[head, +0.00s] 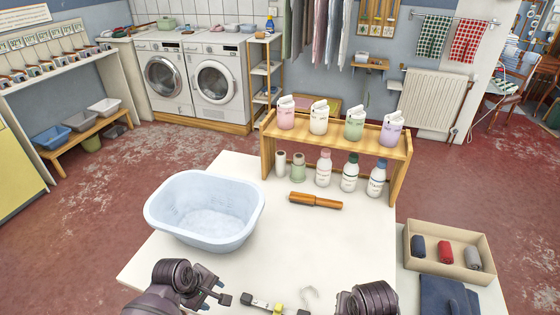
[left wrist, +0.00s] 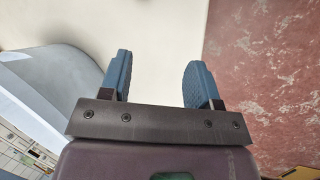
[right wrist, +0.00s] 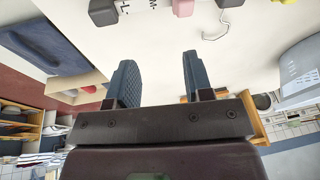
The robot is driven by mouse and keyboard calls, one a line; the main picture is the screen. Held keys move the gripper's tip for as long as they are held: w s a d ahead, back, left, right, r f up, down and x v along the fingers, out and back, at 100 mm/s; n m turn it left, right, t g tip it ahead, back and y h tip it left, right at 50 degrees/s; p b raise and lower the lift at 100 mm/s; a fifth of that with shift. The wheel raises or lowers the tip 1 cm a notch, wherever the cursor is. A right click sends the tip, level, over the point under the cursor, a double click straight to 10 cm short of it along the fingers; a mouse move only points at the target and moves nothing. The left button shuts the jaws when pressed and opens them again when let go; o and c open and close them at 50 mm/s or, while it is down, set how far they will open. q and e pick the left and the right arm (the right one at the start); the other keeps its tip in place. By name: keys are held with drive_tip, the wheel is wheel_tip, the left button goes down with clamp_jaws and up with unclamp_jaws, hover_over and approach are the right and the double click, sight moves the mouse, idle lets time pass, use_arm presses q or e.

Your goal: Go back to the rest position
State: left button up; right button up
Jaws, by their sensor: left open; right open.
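My left gripper (head: 214,298) is at the front edge of the white table (head: 290,240), to the right of my left arm in the head view. In the left wrist view its two blue-padded fingers (left wrist: 157,62) are apart with nothing between them. My right arm shows at the bottom of the head view, but its fingers are not clear there. In the right wrist view my right gripper (right wrist: 157,58) has its fingers apart and empty, with bare white tabletop between them.
A pale blue basin (head: 205,208) stands on the table's left. A small labelled strip (head: 262,304) and a hook (head: 311,295) lie at the front. A box (head: 448,250) holds rolled cloths.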

drive_tip(key=d, duration=0.1)
drive_tip(key=s+d+f+t, duration=0.1)
drive_tip(key=d+f+t, duration=0.1)
drive_tip(key=shift+s+d+f+n+b, duration=0.1)
drive_tip(key=shift+s+f+n+b, duration=0.05)
drive_tip(key=shift+s+n+b, duration=0.2)
drive_tip(key=s+d+t, duration=0.1)
drive_tip(key=d+f+n+t, duration=0.1)
drive_tip(key=d, duration=0.1)
drive_tip(key=shift+s, duration=0.4)
use_arm(q)
drive_tip(key=s+a+m+t+y, duration=0.1)
drive_tip(key=s+a+m+t, duration=0.3)
drive_tip(key=s+m, duration=0.2)
drive_tip(key=s+a+r+m+t+y+b, duration=0.1)
drive_tip(key=s+a+m+t+y, duration=0.1)
drive_tip(key=s+a+m+t, duration=0.3)
drive_tip(key=s+m, duration=0.1)
drive_tip(key=s, duration=0.2)
drive_tip(key=shift+s+a+r+y, duration=0.15)
drive_tip(key=shift+s+r+y, duration=0.15)
drive_tip(key=shift+s, duration=0.1)
use_arm(e)
drive_tip(key=s+d+r+n+t, duration=0.1)
drive_tip(key=s+d+n+t, duration=0.1)
drive_tip(key=s+d+t, duration=0.2)
drive_tip(key=shift+s+d+r+h, duration=0.3)
drive_tip(key=shift+s+d+h, duration=0.05)
drive_tip(key=shift+s+h, duration=0.1)
